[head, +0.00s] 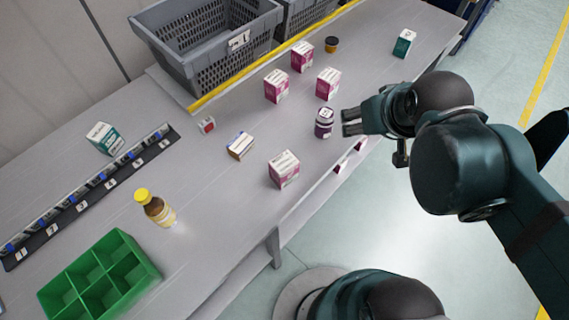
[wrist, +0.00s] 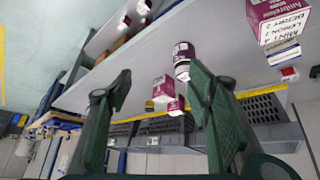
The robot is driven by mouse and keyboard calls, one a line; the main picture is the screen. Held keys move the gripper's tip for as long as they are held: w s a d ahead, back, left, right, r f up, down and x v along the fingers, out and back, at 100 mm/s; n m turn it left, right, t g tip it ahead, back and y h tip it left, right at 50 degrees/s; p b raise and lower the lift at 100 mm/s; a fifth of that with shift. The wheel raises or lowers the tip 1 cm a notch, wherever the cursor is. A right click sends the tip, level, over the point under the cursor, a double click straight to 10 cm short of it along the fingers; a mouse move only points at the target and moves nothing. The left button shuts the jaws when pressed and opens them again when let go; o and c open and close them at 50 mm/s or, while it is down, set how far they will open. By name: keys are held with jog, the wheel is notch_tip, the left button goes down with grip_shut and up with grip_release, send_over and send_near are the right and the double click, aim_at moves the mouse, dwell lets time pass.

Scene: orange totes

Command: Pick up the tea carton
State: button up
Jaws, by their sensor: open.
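Several pink-and-white cartons are on the grey table; I cannot tell which carton is the tea. One carton (head: 284,169) stands near the front edge, and others stand further back, at the middle (head: 327,83), left (head: 276,86) and rear (head: 302,57). Teal-and-white cartons stand at the far right (head: 403,43) and left (head: 104,138). My gripper (head: 350,122) is open and empty, just right of a dark purple jar (head: 323,124). In the wrist view, a large pink carton (wrist: 278,22) with partly readable print is at top right, outside my open fingers (wrist: 162,82).
A small orange-and-white box (head: 240,147), a small red-and-white box (head: 207,125) and a yellow-capped bottle (head: 155,208) are on the table. A dark yellow-banded jar (head: 331,45) stands behind. A green divided tray (head: 148,266), a black rack (head: 70,212) and grey crates (head: 160,50) border the space.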

jog(key=n, duration=0.1)
jog(key=n+g+p, duration=0.6)
jog(key=n+p, duration=0.7)
jog(key=n, duration=0.9)
send_over(284, 162)
jog(key=f, duration=0.2)
jog(key=w+f, duration=0.1)
jog(key=shift+d+f, duration=0.3)
jog(key=shift+s+a+f+n+g, duration=0.2)
jog(key=shift+s+a+n+g, duration=0.2)
jog(key=shift+s+a+f, duration=0.1)
jog(key=shift+f, duration=1.3)
jog(key=shift+f, duration=0.15)
jog(key=shift+d+f+b, duration=0.2)
jog(key=shift+f+b, duration=0.35)
jog(key=shift+f, duration=1.9)
